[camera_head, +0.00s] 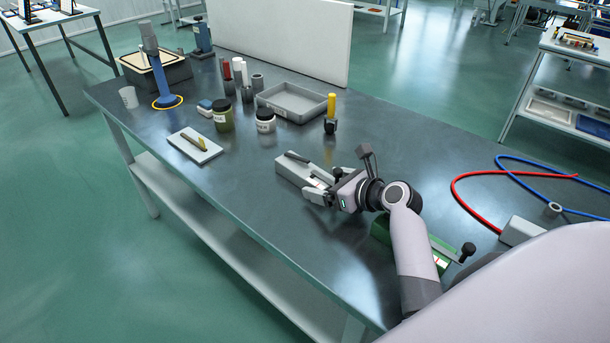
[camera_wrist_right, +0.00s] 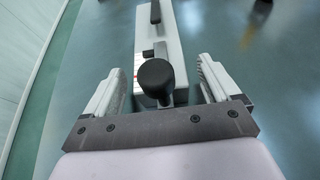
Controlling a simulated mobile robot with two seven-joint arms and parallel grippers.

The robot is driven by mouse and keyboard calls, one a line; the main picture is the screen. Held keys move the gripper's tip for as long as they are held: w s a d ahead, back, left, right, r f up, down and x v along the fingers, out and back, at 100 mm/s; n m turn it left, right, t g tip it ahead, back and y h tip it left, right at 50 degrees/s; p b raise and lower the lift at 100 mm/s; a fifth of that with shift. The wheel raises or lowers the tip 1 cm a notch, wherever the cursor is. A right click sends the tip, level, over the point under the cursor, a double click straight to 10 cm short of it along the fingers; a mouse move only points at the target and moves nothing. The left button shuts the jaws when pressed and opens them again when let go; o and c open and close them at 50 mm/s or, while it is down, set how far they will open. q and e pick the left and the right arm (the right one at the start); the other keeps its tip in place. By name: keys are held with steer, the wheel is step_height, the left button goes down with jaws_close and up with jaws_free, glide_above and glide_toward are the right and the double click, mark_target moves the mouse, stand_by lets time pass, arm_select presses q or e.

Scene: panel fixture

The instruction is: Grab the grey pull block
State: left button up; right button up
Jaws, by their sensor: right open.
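The grey pull block (camera_head: 290,173) lies on the dark bench top, long and pale grey with a dark bar on its far end. It also shows in the right wrist view (camera_wrist_right: 173,45), with a round black knob (camera_wrist_right: 156,76) at its near end. My right gripper (camera_head: 325,187) is open at the near end of the block. In the right wrist view its fingers (camera_wrist_right: 160,82) stand on either side of the knob, with visible gaps. The knob hides part of the block's near end. My left gripper is in neither view.
A green block (camera_head: 440,258) with a black knob lies partly behind my right arm. A grey tray (camera_head: 292,101), jars and a yellow-handled tool (camera_head: 331,112) stand farther back. Red and blue hoses (camera_head: 455,187) lie at the right. The bench's front left is clear.

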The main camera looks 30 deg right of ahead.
steer(key=c, duration=1.2)
steer(key=shift+r, duration=0.1)
steer(key=shift+c, duration=0.6)
steer(key=shift+r, duration=0.1)
